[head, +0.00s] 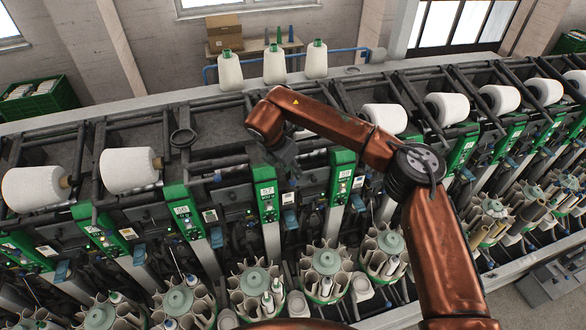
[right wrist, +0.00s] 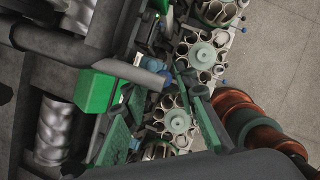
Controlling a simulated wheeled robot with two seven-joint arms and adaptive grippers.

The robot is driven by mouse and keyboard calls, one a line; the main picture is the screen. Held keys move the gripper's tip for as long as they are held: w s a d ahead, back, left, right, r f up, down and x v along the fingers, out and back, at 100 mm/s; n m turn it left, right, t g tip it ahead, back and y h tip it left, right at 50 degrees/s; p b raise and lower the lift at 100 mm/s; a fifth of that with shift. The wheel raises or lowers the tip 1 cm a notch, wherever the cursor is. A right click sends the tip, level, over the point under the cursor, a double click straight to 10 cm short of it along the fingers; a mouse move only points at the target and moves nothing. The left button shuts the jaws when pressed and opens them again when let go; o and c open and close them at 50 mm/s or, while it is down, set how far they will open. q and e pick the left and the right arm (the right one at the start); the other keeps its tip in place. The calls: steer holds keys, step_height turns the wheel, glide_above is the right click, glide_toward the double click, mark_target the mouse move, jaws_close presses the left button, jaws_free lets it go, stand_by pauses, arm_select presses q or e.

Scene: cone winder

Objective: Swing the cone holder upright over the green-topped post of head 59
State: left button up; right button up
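My right gripper (head: 286,163) hangs from the copper arm, just above and behind the green-topped post (head: 267,195) in the middle of the head view. It is small and dark there, and I cannot tell whether its fingers are open or touching anything. Another green-topped post (head: 341,180) stands to its right. The labels are too small to read, so I cannot tell which post is head 59. A dark round disc (head: 183,138), possibly part of a cone holder, sits left of the gripper. In the right wrist view a green post top (right wrist: 95,91) lies close by. My left gripper is out of view.
White cones (head: 130,169) lie along the machine on both sides of the empty middle stretch. Dark rails and arms crowd the space around the gripper. Round bobbin magazines (head: 327,262) stand in front. Three upright cones (head: 274,65) stand behind the machine.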

steer(key=shift+x, duration=0.95)
steer(key=shift+c, duration=0.3)
jaws_close()
